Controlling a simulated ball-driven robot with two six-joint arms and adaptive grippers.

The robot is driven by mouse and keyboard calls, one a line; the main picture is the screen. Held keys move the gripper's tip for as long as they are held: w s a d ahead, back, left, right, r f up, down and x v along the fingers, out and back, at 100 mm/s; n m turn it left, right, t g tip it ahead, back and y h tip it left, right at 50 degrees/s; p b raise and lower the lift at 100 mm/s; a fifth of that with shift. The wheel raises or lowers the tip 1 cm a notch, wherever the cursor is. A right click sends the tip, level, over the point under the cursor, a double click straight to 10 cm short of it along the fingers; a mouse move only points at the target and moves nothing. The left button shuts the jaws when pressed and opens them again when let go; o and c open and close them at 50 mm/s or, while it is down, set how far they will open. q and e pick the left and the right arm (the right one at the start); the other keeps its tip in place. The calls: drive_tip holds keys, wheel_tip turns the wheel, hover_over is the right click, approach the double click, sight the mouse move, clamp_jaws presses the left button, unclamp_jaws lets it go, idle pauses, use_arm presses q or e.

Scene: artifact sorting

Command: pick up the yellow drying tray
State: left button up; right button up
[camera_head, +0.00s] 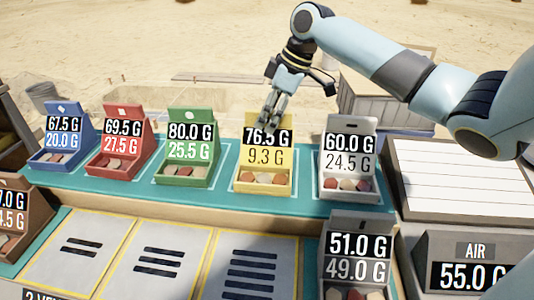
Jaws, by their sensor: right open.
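The yellow drying tray (258,189) stands on the teal mat in the back row, between the green and the light grey trays. Its labels read 76.5 G and 9.3 G, and a few reddish and pale pieces lie in its front. My right gripper (270,127) is open and hangs over the top of the yellow tray's back panel, its fingers pointing down. The fingertips overlap the panel's upper edge in the picture; I cannot tell whether they touch it. My left gripper is not in view.
Green (187,173), red (115,164) and blue trays (57,157) stand left of it, the light grey tray (345,189) right. A dark grey tray (352,269) and an AIR readout box (470,250) are at front right. Slotted panels (160,252) lie empty in front.

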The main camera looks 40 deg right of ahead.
drive_tip(key=shift+f, duration=0.25)
idle(0.5)
clamp_jaws()
idle(0.4)
